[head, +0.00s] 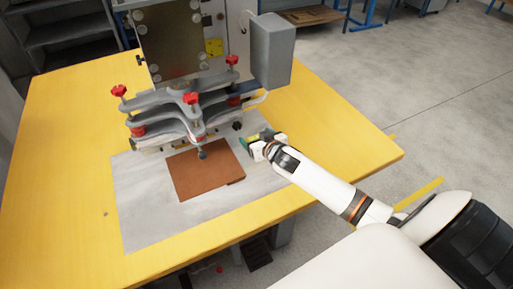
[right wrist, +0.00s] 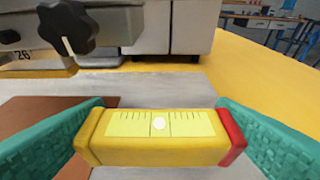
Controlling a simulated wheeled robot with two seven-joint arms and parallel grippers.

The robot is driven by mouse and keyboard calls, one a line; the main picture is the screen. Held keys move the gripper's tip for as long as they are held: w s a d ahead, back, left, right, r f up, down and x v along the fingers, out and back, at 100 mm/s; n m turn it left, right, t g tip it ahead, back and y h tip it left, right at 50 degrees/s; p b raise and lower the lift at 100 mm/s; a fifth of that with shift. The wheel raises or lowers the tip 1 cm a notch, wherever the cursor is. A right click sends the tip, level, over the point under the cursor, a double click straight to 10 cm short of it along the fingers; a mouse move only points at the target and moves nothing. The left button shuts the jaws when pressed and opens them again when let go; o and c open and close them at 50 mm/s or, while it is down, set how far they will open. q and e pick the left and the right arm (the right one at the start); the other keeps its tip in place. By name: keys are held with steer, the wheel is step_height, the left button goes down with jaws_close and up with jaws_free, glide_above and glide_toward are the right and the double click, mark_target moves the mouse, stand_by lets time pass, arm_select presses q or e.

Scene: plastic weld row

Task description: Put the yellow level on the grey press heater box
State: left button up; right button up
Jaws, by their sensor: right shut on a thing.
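The yellow level (right wrist: 158,138) has a red end and a pale scale face with a round bubble. In the right wrist view it lies across between the two teal fingers of my right gripper (right wrist: 160,140), which is shut on it. In the head view my right gripper (head: 262,143) is low over the grey mat, just right of the brown plate; the level is hard to make out there. The grey press heater box (head: 272,50) is at the upper right of the press, above and beyond the gripper. My left gripper is not in view.
The press (head: 190,105) has grey arms and red knobs. A brown plate (head: 205,170) lies on the grey mat (head: 145,215) on the yellow table (head: 60,150). A black knob (right wrist: 67,27) shows close in the right wrist view. The table's right side is clear.

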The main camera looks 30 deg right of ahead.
step_height(320, 180, down, 5)
steer(key=shift+s, duration=0.1)
steer(key=shift+w+f, duration=0.15)
steer(key=shift+w, duration=0.05)
steer(key=shift+f, duration=0.1)
steer(key=shift+f, duration=0.1)
steer(key=o, duration=0.9)
